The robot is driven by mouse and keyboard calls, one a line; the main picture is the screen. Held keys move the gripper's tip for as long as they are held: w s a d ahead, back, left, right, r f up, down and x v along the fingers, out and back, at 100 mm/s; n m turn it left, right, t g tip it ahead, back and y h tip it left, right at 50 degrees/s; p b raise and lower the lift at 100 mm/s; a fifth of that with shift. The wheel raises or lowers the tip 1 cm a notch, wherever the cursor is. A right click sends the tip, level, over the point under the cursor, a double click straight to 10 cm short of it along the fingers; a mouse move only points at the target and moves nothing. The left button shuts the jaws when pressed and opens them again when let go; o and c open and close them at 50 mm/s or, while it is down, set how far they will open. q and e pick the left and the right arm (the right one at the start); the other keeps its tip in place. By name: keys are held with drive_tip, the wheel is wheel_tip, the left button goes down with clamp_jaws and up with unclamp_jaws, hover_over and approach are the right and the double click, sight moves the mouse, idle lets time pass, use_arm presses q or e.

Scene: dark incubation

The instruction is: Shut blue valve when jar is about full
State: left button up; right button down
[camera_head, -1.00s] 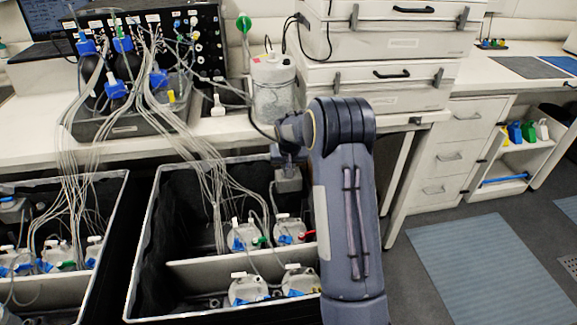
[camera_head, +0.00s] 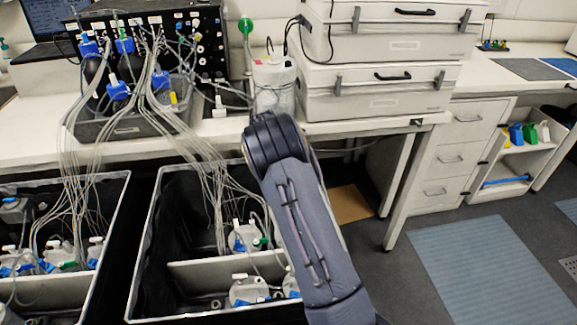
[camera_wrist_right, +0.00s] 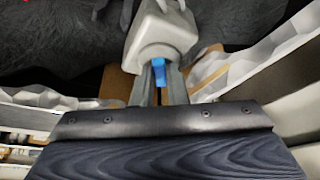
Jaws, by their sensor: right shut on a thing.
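In the right wrist view my right gripper (camera_wrist_right: 159,92) is shut on a small blue valve (camera_wrist_right: 158,70). The valve sits on a pale grey fitting (camera_wrist_right: 165,35). In the head view my own right arm hides this gripper and whatever it holds. White-topped jars with blue fittings stand in the black-lined bins, among them one jar (camera_head: 246,238) in the right bin and another jar (camera_head: 247,290) in front of it. How full any jar is cannot be made out. My left gripper is not in view.
The right bin (camera_head: 215,269) and left bin (camera_head: 40,268) stand before the white bench. Many thin tubes (camera_head: 195,145) hang from the bottles and black panel into them. White cases (camera_head: 385,90) stack on the bench.

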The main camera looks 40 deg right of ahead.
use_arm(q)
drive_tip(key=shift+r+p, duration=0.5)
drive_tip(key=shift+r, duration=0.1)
use_arm(e)
drive_tip(key=m+g, duration=0.2)
drive_tip(key=m, duration=0.2)
drive_tip(key=shift+w+m, duration=0.15)
drive_tip(key=shift+m, duration=0.25)
drive_tip(key=shift+y, duration=0.3)
drive_tip(key=c, duration=1.5)
unclamp_jaws()
drive_tip(key=shift+o, duration=0.3)
drive_tip(key=shift+r, duration=0.2)
